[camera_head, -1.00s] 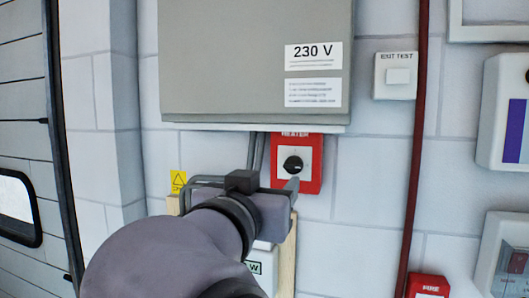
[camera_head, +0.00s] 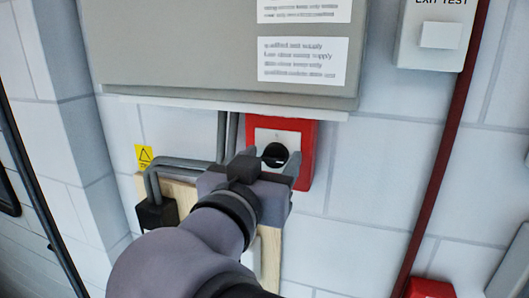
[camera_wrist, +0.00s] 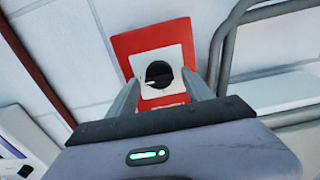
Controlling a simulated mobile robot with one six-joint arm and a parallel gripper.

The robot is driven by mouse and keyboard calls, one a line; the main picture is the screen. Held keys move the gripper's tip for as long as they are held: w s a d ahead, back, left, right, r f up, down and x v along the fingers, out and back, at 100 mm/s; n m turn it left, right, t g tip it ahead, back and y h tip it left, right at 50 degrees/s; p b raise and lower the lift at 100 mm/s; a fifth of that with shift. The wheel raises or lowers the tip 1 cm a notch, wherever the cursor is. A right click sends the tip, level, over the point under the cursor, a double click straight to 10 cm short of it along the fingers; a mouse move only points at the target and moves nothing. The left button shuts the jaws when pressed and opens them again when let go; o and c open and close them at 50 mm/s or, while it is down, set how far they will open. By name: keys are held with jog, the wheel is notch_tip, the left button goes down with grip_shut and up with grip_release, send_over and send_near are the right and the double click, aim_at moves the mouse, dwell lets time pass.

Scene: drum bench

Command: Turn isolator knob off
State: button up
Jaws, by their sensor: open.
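The isolator knob (camera_head: 275,154) is a round black knob on a white plate (camera_head: 289,138) set in a red box on the wall, below the grey cabinet. In the wrist view the knob (camera_wrist: 159,74) shows a pale mark on its left side. My gripper (camera_head: 273,160) is open, with its fingers pointing at the knob. In the wrist view one finger (camera_wrist: 123,103) is left of the knob and the other (camera_wrist: 197,86) is right of it. The knob lies between and beyond them; I cannot tell whether they touch it.
The grey cabinet (camera_head: 180,50) juts out just above the red box. A grey cable (camera_head: 165,164) and wooden board (camera_head: 182,196) are left of and below it. The EXIT TEST switch (camera_head: 432,35) and a dark red pipe (camera_head: 445,150) are to the right.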

jog(key=shift+w, duration=0.1)
grip_shut()
jog(key=shift+b, duration=0.4)
jog(key=n+b, duration=0.3)
jog(key=shift+f+b, duration=0.2)
jog(key=shift+b, duration=0.1)
jog(key=n+b, duration=0.3)
jog(key=n, duration=0.2)
jog(key=shift+a+r+n, duration=0.1)
jog(key=shift+a+n, duration=0.05)
jog(key=shift+n, duration=0.25)
jog(key=n+b, duration=0.1)
jog(key=n, duration=0.8)
